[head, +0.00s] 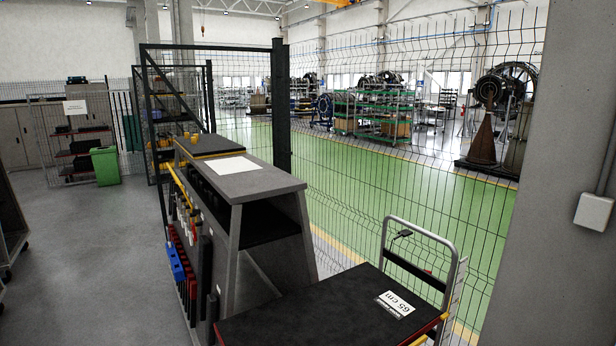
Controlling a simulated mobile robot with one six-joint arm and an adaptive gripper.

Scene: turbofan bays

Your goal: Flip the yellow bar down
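A thin yellow bar (180,186) runs along the upper left side of the grey workbench (262,184), above a row of hanging tools. It slopes down toward me in the picture. It is small, and I cannot tell whether it is raised or lowered, or how it is hinged. My gripper is not in view.
A black-topped cart (300,315) with a metal handle and a "65 cm" sign (394,304) stands in front of the bench. Wire mesh fence (400,190) closes off the right. A green bin (105,166) stands at the back left. The grey floor (95,260) at left is clear.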

